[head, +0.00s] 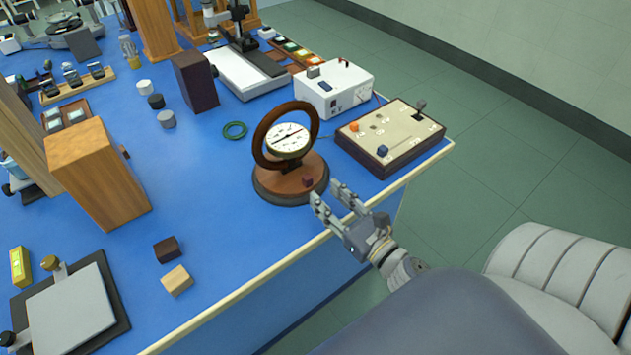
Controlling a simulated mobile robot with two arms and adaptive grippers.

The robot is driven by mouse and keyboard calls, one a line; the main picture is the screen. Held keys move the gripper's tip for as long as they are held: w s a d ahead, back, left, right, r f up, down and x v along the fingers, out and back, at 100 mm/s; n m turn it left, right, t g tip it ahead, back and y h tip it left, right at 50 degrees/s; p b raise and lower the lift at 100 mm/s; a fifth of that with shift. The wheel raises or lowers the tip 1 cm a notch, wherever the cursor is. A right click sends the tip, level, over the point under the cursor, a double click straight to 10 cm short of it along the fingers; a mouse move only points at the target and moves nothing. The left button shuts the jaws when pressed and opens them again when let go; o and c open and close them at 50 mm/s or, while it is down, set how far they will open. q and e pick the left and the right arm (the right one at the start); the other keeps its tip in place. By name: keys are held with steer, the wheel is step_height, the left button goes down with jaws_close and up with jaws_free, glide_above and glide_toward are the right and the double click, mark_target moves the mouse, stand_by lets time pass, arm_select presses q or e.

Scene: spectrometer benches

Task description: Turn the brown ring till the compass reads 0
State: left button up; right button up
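The brown ring (258,140) stands upright on a round wooden base (268,184) near the front edge of the blue bench. The compass (289,140), a white dial with a dark needle, sits within the ring and faces up. Its scale numbers are too small to read. A small dark red block (307,181) is on the base's near right side. My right gripper (328,193) is open and empty, just to the right of and in front of the base, with its fingers pointing toward it. I cannot tell whether a fingertip touches the base. My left gripper is out of view.
A control box (420,137) with orange and blue knobs and a lever lies right of the compass. A white power unit (335,88) stands behind it. A green loop (234,130) lies behind left. Two small blocks (177,281) (167,249) lie front left. Clear blue bench surrounds the left side.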

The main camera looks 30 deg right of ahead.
steer(key=s, duration=0.3)
steer(key=shift+s+d, duration=0.15)
steer(key=shift+s, duration=0.2)
